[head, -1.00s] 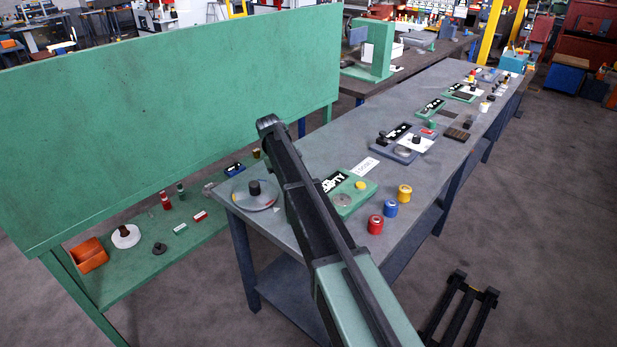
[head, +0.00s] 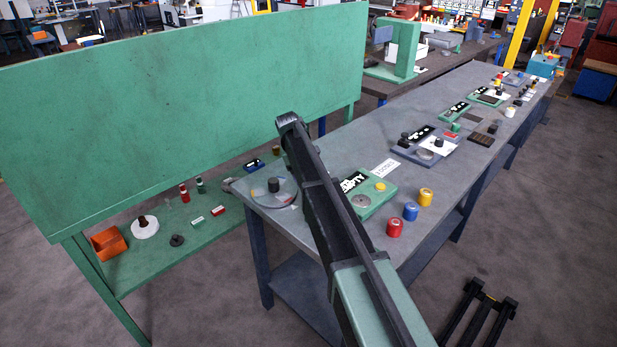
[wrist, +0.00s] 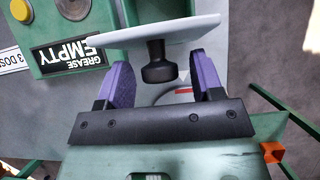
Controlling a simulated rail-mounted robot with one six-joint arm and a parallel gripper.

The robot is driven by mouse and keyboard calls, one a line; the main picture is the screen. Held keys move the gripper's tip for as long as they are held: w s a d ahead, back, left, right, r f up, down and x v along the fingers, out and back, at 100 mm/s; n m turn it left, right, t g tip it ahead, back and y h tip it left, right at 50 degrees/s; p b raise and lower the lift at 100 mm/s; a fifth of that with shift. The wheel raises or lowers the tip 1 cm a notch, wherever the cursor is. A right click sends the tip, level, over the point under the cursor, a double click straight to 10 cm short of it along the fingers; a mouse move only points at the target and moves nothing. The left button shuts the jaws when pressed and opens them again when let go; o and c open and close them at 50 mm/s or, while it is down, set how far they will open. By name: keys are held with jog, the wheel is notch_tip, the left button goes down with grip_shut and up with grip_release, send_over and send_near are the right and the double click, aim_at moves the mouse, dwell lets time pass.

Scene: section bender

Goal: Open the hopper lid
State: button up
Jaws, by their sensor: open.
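The hopper lid is a pale round plate with a black knob. In the head view the lid (head: 291,199) and its knob (head: 273,185) are at the near left end of the grey bench. In the wrist view the lid (wrist: 195,28) is seen nearly edge-on, with the knob (wrist: 158,68) pointing towards me. My gripper (wrist: 160,76) is open, its two purple fingers on either side of the knob with gaps between. I cannot tell whether the fingers touch the lid's plate. In the head view my fingers are hidden.
A green grease panel marked EMPTY (head: 372,197) lies beside the hopper. A tall green board (head: 180,110) rises behind, over a low shelf with small items. A dark frame (head: 480,315) stands on the floor.

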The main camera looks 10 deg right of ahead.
jog(key=p+v, duration=0.9)
jog(key=v, duration=0.1)
jog(key=shift+w+r, duration=0.2)
jog(key=shift+r, duration=0.1)
